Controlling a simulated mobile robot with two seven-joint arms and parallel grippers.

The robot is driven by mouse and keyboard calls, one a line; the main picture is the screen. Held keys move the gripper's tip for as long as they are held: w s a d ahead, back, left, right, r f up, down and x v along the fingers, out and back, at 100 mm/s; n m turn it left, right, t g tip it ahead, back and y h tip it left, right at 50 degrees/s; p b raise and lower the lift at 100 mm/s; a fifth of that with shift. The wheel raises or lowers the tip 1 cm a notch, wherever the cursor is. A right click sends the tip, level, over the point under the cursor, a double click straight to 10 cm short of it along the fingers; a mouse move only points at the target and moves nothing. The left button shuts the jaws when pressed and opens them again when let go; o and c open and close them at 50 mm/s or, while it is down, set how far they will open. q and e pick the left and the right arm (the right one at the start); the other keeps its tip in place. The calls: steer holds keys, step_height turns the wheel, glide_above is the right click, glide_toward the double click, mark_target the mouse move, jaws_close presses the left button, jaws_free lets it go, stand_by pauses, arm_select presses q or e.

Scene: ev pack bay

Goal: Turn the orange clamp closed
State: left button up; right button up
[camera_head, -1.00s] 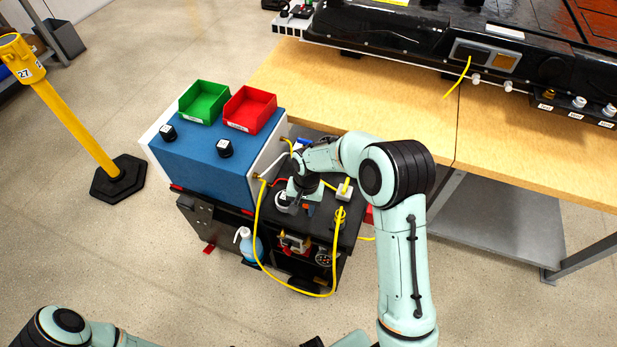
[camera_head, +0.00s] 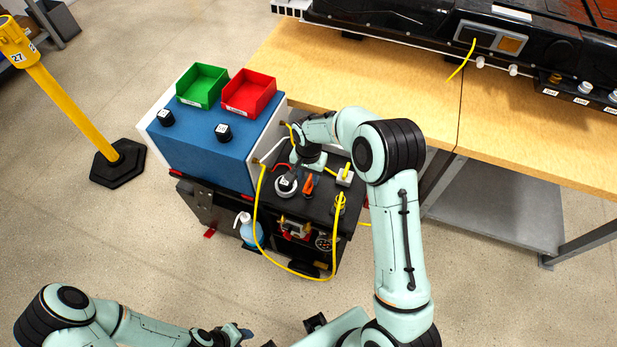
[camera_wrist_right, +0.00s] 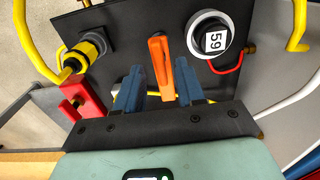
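The orange clamp (camera_head: 308,185) is a short lever on the dark top of the cart, next to a white round part with a number label (camera_head: 286,186). In the right wrist view the clamp (camera_wrist_right: 160,62) points nearly straight up the picture. My right gripper (camera_wrist_right: 158,82) is open there, with one blue finger on each side of the lever and visible gaps; whether the lever is at finger depth is unclear. In the head view my right gripper (camera_head: 297,171) is just behind the clamp, partly hidden by its wrist. My left gripper (camera_head: 237,334) is low at the bottom edge, its fingers unclear.
A yellow cable (camera_head: 257,215) loops around the cart top's front. A red part (camera_wrist_right: 80,97) and a yellow-black connector (camera_wrist_right: 85,50) are left of the gripper in the wrist view. The blue box (camera_head: 200,150) carries green (camera_head: 203,88) and red bins (camera_head: 250,95).

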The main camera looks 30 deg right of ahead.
steer(key=shift+f, duration=0.85)
jaws_close()
